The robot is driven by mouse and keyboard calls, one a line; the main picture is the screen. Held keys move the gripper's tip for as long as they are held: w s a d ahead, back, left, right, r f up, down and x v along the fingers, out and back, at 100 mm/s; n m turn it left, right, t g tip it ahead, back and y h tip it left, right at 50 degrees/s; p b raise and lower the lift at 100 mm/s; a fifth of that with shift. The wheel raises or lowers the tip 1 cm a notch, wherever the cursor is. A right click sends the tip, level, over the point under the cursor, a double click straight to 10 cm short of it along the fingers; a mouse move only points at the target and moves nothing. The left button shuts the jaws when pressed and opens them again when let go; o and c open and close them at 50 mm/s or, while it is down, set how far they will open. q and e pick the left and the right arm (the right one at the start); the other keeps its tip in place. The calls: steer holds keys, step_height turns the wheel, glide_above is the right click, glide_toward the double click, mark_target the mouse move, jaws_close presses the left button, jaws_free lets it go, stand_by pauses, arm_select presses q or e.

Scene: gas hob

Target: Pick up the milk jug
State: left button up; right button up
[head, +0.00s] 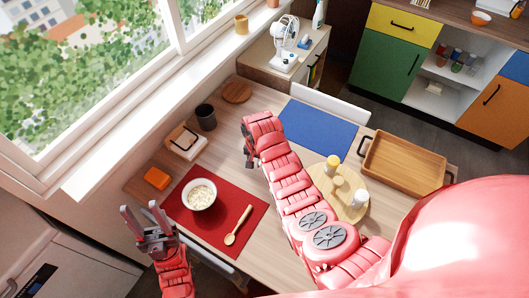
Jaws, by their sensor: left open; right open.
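I cannot pick out the milk jug for certain. Small pale containers stand on a round wooden board (318,173): one with a yellow top (332,166) and a white one (359,198) that is too small to tell apart from a jug. My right arm crosses the board's left side and may hide part of what is there. My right gripper (247,145) is open and empty over the table, left of the blue mat. My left gripper (141,217) is open and empty at the table's near left edge, left of the red mat.
A white bowl (199,195) and wooden spoon (238,225) lie on the red mat (205,228). An orange block (157,179), napkin holder (187,142) and dark cup (206,117) stand near the window. A wooden tray (408,166) is at right; the blue mat (318,130) is bare.

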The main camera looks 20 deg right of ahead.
steer(key=shift+f, duration=0.15)
jaws_close()
stand_by(1.4)
